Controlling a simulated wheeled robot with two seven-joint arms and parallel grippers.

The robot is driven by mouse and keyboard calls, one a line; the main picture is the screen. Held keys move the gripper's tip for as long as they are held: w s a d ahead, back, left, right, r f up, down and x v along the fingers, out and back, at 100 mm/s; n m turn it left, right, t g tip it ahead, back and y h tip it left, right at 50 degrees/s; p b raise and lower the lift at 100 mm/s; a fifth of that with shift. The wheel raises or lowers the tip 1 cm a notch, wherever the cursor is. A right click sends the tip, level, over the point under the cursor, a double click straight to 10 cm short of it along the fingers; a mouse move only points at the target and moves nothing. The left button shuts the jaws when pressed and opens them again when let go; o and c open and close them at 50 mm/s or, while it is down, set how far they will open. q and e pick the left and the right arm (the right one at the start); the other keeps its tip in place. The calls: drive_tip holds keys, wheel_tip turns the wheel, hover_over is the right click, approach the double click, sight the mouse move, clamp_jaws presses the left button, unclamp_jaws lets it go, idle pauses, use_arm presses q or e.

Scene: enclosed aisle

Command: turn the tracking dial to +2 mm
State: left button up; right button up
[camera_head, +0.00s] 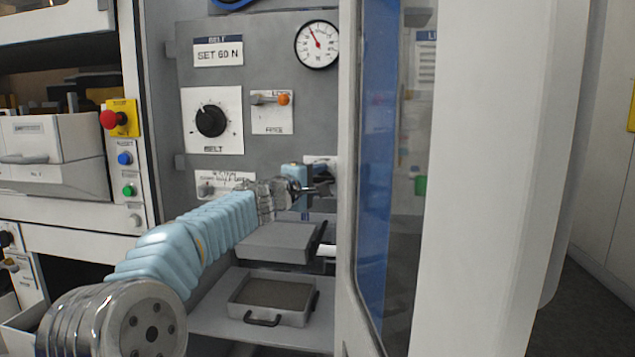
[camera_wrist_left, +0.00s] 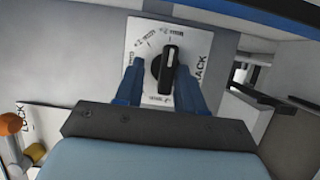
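The tracking dial (camera_wrist_left: 163,70) is a black knob with a white pointer line on a white plate (camera_wrist_left: 200,42) whose visible letters end in "RACK". In the left wrist view the pointer line points up the picture; the small mm marks around it are too blurred to read surely. My left gripper (camera_wrist_left: 160,82) is open, with one blue finger on each side of the knob. I cannot tell whether the fingers touch it. In the head view my left gripper (camera_head: 318,186) is at the panel and largely hides the dial. My right gripper is out of view.
A lever with an orange knob (camera_head: 283,99) and a black belt dial (camera_head: 210,121) are on the panel above. A round gauge (camera_head: 317,45) is at the top. Grey trays (camera_head: 272,300) lie below. An open door (camera_head: 470,180) stands close on the right.

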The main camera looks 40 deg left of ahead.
use_arm(q)
drive_tip(key=shift+w+a+f, duration=0.1)
drive_tip(key=shift+w+f, duration=0.1)
drive_tip(key=shift+f, duration=0.2)
drive_tip(key=shift+s, duration=0.4)
drive_tip(key=s+d+b, duration=0.1)
drive_tip(key=s+b, duration=0.1)
drive_tip(key=s, duration=1.1)
drive_tip(key=shift+d+b, duration=0.3)
